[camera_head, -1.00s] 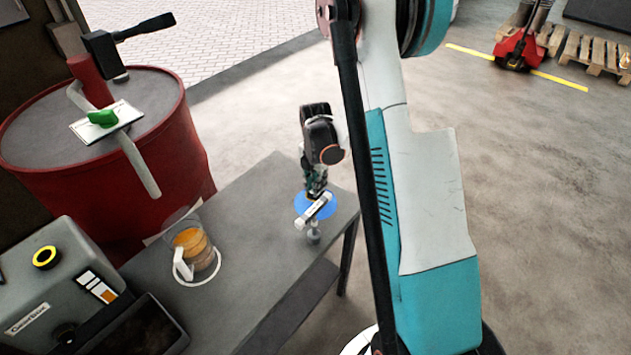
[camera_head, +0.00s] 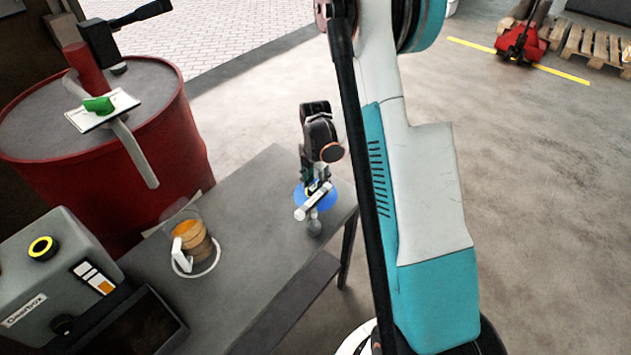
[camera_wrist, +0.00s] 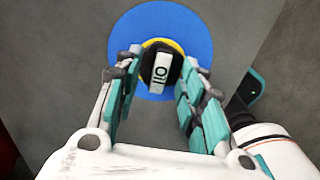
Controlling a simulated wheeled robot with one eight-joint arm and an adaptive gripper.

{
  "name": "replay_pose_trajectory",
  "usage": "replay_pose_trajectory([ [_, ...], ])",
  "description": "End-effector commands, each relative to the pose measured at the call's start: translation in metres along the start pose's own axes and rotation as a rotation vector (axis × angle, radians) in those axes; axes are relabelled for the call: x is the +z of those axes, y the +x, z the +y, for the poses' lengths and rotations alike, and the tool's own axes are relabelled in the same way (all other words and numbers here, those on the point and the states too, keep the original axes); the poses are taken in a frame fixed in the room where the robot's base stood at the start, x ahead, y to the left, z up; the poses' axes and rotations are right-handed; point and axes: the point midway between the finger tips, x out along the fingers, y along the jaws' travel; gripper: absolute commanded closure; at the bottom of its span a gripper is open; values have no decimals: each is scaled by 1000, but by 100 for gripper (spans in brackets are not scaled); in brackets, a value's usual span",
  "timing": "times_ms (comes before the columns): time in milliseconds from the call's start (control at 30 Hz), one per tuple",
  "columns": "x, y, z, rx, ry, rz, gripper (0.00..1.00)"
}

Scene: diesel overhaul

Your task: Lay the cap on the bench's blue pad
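The blue pad (camera_wrist: 199,28) is a round disc on the grey bench (camera_head: 262,200); it also shows near the bench's far right corner in the head view (camera_head: 329,204). The cap (camera_wrist: 161,70) is black with a yellow rim and a white "OIL" label. It appears to lie on the pad, its rim inside the blue disc. My gripper (camera_wrist: 158,75) is over the pad, its teal-padded fingers apart on either side of the cap. In the head view my gripper (camera_head: 315,188) hides most of the cap.
A clear jug (camera_head: 192,245) with amber contents stands on the bench to the left. A grey box marked "Gearbox" (camera_head: 55,265) with a yellow-ringed opening is at the lower left. A red drum (camera_head: 160,150) stands behind. The bench between jug and pad is clear.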

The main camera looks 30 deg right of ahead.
Motion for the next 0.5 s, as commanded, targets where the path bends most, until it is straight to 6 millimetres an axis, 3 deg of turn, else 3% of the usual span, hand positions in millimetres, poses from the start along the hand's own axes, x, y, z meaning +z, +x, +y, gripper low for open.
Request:
replay_pose_trajectory([
  [167,0,-15,0,0,0,0,63],
  [500,0,-79,0,0,0,0,63],
])
